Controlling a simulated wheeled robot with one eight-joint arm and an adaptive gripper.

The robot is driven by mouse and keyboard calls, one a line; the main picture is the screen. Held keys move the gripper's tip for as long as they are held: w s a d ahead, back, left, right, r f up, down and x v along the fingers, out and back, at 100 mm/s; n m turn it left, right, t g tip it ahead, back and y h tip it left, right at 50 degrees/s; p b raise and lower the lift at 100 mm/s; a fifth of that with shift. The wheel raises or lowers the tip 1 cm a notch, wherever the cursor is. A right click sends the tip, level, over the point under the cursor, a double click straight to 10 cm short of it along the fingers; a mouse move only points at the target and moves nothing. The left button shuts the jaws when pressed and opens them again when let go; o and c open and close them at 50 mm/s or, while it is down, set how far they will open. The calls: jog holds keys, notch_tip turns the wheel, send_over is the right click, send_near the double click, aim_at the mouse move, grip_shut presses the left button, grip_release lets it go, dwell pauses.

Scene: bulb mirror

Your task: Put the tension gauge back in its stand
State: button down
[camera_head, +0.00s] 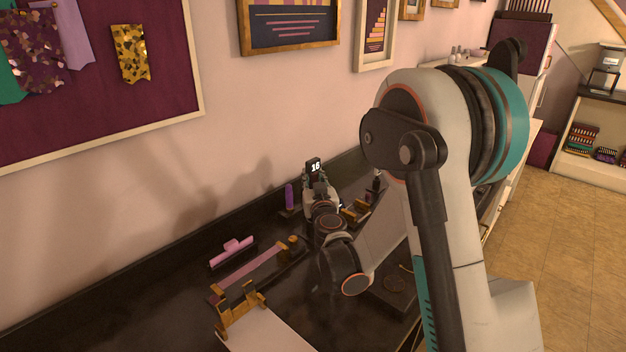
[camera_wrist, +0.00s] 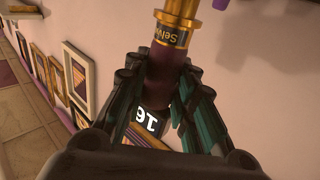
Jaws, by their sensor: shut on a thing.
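My gripper (camera_wrist: 163,78) is shut on a dark maroon cylinder with a gold collar and partly readable lettering, which I take to be the tension gauge (camera_wrist: 172,32). Its far end runs out of the top of the wrist view. A black plate with a white "16" (camera_wrist: 146,114) shows between the fingers; whether it belongs to the gauge is unclear. In the head view my gripper (camera_head: 318,190) is over the dark counter near the wall, with the "16" plate (camera_head: 315,166) upright at its top. I cannot make out the stand for certain.
A purple upright piece (camera_head: 289,196) stands just left of my gripper on the dark counter (camera_head: 150,300). A pink-handled tool (camera_head: 232,251), a long purple-and-gold fixture (camera_head: 255,272) and a gold clamp-like piece (camera_head: 240,305) lie nearer. Brass parts (camera_head: 355,211) are right of the gripper.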

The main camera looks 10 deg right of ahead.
jog(key=shift+f, duration=0.55)
jog(key=shift+f+b, duration=0.35)
jog(key=shift+b, duration=0.5)
dwell(0.6)
jog(key=shift+f+b, duration=1.85)
jog(key=shift+f, duration=1.3)
jog(key=c, duration=1.2)
grip_release()
jog(key=shift+c, duration=0.2)
jog(key=shift+s, duration=0.1)
